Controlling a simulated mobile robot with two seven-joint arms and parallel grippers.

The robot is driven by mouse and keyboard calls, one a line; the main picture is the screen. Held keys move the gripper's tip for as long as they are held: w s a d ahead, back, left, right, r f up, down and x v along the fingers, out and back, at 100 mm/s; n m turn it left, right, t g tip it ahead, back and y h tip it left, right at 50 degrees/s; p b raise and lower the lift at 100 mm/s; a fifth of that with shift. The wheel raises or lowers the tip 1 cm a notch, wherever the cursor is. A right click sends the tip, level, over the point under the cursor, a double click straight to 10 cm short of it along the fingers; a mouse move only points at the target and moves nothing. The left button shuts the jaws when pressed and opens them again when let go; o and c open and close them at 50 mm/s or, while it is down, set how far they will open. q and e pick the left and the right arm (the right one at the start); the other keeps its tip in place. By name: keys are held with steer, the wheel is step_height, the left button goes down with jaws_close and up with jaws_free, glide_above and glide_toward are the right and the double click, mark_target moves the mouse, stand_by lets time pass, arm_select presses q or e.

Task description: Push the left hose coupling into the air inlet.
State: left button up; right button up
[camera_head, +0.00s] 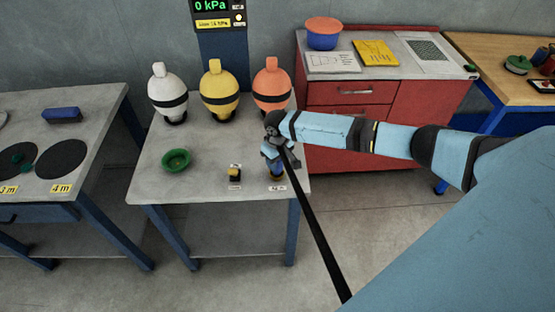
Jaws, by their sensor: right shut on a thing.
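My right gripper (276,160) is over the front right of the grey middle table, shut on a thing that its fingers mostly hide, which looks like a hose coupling. A long black hose-like line (318,228) runs from the gripper down past the table's right edge. Just below the fingers, a small dark fitting with yellow (277,177) stands behind a white label. I cannot tell whether the held thing touches it. A small yellow-and-black fitting (234,174) stands to its left between labels; which fitting is the air inlet is unclear. My left gripper is not in view.
A white float (167,88), yellow float (219,88) and orange float (272,82) stand along the table's back. A green bowl (176,160) sits at left. A display (211,7) reads 0 kPa. The table's front left (155,188) is clear. A red cabinet (350,125) stands behind my right arm.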

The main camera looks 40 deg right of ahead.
steer(key=shift+f, duration=0.4)
steer(key=o, duration=1.3)
steer(key=shift+a, duration=0.1)
steer(key=shift+c, duration=0.2)
step_height(320, 180, up, 14)
steer(key=shift+f+b, duration=0.1)
steer(key=shift+b, duration=0.45)
